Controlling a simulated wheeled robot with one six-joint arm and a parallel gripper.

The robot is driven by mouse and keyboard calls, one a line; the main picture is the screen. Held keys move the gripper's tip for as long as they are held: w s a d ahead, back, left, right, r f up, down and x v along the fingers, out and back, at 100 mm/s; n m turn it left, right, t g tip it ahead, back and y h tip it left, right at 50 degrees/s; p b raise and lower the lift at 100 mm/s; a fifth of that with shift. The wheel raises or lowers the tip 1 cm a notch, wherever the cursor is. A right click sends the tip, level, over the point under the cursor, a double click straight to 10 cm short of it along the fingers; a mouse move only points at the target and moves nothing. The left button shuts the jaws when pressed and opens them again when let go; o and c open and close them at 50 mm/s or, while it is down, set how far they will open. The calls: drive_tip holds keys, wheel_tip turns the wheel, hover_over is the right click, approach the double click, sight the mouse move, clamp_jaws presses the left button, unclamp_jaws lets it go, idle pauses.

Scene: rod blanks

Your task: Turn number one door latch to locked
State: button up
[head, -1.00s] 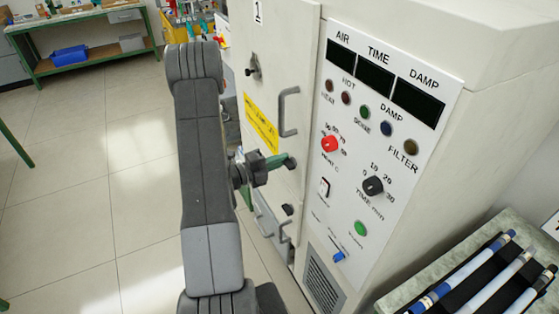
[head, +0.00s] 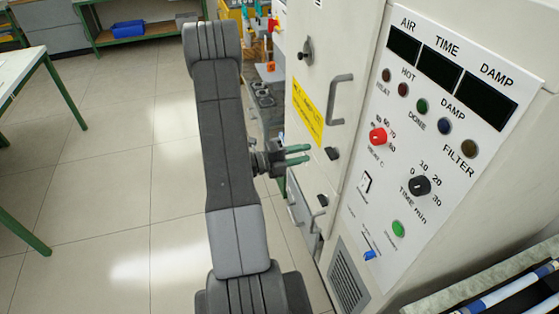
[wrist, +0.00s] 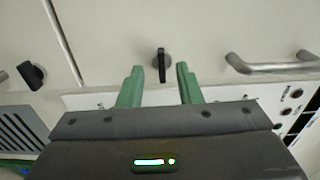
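The cabinet door (head: 312,75) is pale, with its number label (head: 318,3) cut off at the top edge. A black latch (head: 332,153) sits low on this door, below the yellow label (head: 308,111). In the wrist view the latch (wrist: 161,65) shows as a narrow black bar between and beyond the fingertips, crosswise to the door handle. My gripper (head: 308,154) has green fingers, open and empty, just left of the latch and apart from it. The open fingers also show in the wrist view (wrist: 160,69). Any lock marking is not readable.
A grey handle (head: 340,99) and a black knob (head: 306,48) are on the same door. Another black latch (head: 322,200) is below, also in the wrist view (wrist: 32,75). The control panel (head: 430,130) is to the right.

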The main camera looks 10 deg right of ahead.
sight(332, 153)
drive_tip(key=a+b, duration=0.1)
drive_tip(key=a, duration=0.6)
drive_tip(key=shift+s, duration=0.25)
drive_tip(key=w+d+p, duration=0.1)
drive_tip(key=d+p, duration=0.1)
drive_tip(key=d, duration=1.1)
drive_tip(key=shift+d+p, duration=0.35)
drive_tip(key=shift+d, duration=0.05)
drive_tip(key=shift+a, duration=0.1)
